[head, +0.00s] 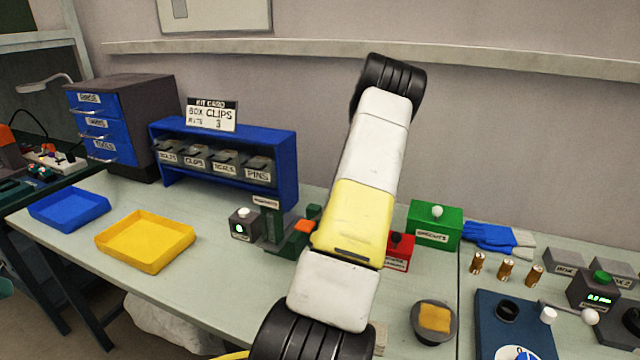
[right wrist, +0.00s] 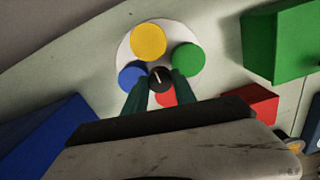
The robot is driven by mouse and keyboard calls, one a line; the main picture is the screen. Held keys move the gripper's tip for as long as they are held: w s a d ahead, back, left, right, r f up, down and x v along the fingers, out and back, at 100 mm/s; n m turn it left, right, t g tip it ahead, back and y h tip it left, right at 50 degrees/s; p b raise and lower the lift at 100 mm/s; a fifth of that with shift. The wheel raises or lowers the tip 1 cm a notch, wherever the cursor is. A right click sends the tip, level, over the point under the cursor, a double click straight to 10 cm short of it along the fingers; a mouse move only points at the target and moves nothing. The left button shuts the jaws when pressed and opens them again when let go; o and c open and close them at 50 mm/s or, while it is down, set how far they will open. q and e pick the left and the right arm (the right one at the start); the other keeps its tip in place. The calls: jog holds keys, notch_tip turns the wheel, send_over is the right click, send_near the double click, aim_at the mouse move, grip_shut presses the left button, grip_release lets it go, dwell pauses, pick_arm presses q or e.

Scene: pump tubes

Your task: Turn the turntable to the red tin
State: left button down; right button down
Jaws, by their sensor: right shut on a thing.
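In the right wrist view, a round white turntable (right wrist: 168,31) carries a yellow tin (right wrist: 148,41), a green tin (right wrist: 187,57), a blue tin (right wrist: 131,75) and a red tin (right wrist: 167,98). A black knob (right wrist: 160,74) with a white mark stands at its middle. The mark points up, roughly toward the yellow tin. My right gripper (right wrist: 161,80) has its dark green fingers on either side of the knob, shut on it. The fingers and gripper body partly hide the red tin, nearest the gripper. In the head view my arm hides the turntable. My left gripper is not in view.
A red box (head: 399,251) and a green box (head: 434,226) stand right of my arm; they also show in the wrist view. A blue rack (head: 285,165) stands to its left. A yellow tray (head: 147,246) and a blue tray (head: 70,208) lie further left.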

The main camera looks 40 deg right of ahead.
jog(key=c, duration=1)
grip_release()
jog(key=shift+r, duration=0.15)
notch_tip(320, 180, up, 8)
jog(key=shift+f, duration=0.2)
jog(key=shift+w, duration=0.1)
jog(key=a+r+m+t, duration=0.1)
jog(key=a+r+m, duration=0.55)
jog(key=a, duration=0.75)
jog(key=a+r+m+t, duration=0.25)
jog(key=a+r, duration=0.65)
jog(key=a, duration=0.6)
jog(key=s+a+m+t, duration=0.1)
jog(key=s+a+m, duration=0.3)
jog(key=s+a, duration=0.1)
jog(key=s+a+f+m+y, duration=0.1)
jog(key=s+a+m, duration=0.3)
jog(key=s+a, duration=0.2)
jog(key=s+a+m+t+y, duration=0.1)
jog(key=s+a+m, duration=0.3)
jog(key=s+a, duration=0.2)
jog(key=shift+s+a+f+m+t, duration=0.15)
jog(key=shift+a+f+m+t, duration=0.05)
jog(key=shift+a, duration=0.5)
jog(key=shift+s+a+f+m+t, duration=0.1)
jog(key=shift+a+f+m+t, duration=0.1)
jog(key=shift+a, duration=0.5)
